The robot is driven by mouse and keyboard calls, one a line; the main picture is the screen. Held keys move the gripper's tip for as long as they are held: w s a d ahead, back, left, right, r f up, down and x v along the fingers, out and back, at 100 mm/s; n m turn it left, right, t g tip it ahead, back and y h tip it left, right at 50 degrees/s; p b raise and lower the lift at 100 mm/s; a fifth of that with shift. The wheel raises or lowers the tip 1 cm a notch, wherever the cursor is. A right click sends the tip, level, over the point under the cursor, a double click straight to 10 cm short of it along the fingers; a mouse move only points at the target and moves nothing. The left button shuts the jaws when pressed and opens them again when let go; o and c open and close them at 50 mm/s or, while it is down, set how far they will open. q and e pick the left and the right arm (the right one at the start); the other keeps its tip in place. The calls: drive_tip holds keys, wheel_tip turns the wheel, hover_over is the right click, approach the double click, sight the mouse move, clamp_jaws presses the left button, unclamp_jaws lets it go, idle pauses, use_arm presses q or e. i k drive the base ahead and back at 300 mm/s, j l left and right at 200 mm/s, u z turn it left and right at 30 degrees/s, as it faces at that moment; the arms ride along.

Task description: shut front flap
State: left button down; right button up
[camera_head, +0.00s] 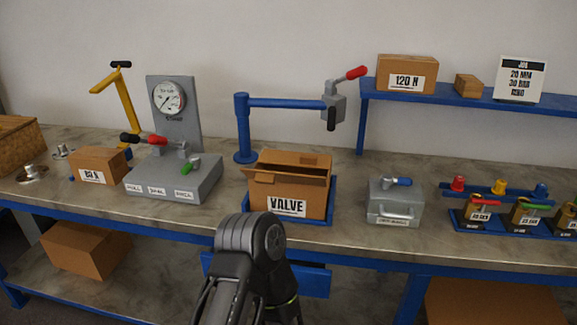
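A brown cardboard box (287,202) labelled VALVE stands upright in a shallow blue tray (332,205) near the front of the bench, at the middle of the view. Its top is at least partly open. A flap (296,159) stands up along its back edge. A narrow flap (300,178) shows along the front edge; its exact angle is hard to tell. I make out no fingertips of either gripper.
A blue post with a swing arm (290,103) stands behind the box. A grey gauge stand (175,178) with levers is to the left. A grey case (395,205) and a blue valve rack (515,222) are to the right. Bare bench lies between box and case.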

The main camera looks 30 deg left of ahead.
sight(262, 177)
drive_tip(key=u, duration=1.15)
drive_tip(key=k+z, duration=0.2)
drive_tip(key=i, duration=0.05)
